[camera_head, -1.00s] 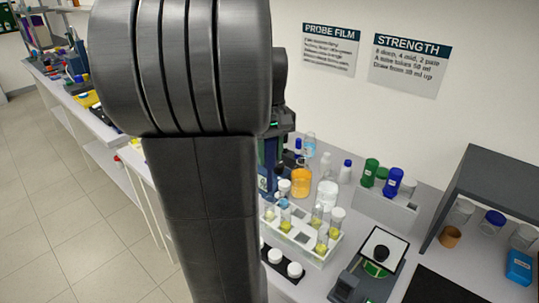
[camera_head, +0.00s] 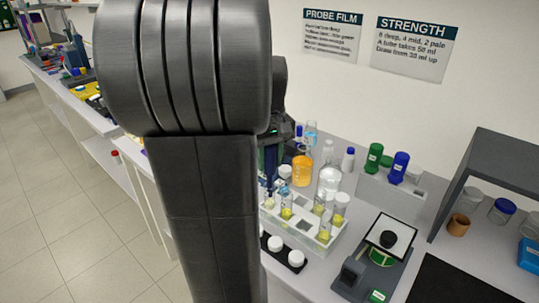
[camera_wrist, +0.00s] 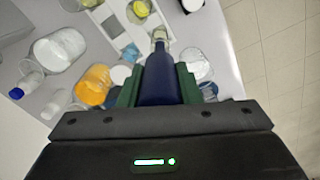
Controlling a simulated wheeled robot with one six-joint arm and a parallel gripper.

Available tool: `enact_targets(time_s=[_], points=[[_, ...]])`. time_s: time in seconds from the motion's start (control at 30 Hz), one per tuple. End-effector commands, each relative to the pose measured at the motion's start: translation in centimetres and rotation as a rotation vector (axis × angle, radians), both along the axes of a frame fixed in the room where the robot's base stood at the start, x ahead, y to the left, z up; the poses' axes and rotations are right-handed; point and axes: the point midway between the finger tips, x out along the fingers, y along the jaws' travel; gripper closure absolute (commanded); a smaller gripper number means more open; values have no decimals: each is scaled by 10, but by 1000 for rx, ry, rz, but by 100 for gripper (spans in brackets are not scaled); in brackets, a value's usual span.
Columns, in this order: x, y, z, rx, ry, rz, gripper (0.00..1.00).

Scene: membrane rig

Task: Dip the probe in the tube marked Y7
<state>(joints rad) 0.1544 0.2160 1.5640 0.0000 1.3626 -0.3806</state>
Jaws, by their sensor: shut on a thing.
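My gripper (camera_wrist: 160,88) is shut on a dark blue probe (camera_wrist: 160,72), which points away from the wrist between green jaws. In the head view my arm hides most of the gripper, and the probe (camera_head: 270,163) shows just past the arm's edge. The white tube rack (camera_head: 300,238) holds several clear tubes with yellow liquid, such as one at its right front (camera_head: 325,230). In the wrist view the probe's tip overlaps a clear tube mouth (camera_wrist: 160,34) at the rack (camera_wrist: 112,27). I cannot tell whether the tip is inside it. No Y7 mark is readable.
An orange flask (camera_head: 302,172) and a clear flask (camera_head: 329,182) stand behind the rack. A dark strip with white-capped jars (camera_head: 296,258) lies in front. A balance-like device (camera_head: 374,262) and a grey shelf (camera_head: 500,160) are to the right.

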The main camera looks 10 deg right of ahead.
Motion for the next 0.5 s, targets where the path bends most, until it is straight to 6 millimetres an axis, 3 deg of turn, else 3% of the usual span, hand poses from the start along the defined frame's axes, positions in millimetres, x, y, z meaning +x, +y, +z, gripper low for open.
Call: enact_targets(time_s=[0.2, 0.5], points=[[0, 0, -23, 0, -1, 0, 86], [0, 0, -41, 0, -1, 0, 86]])
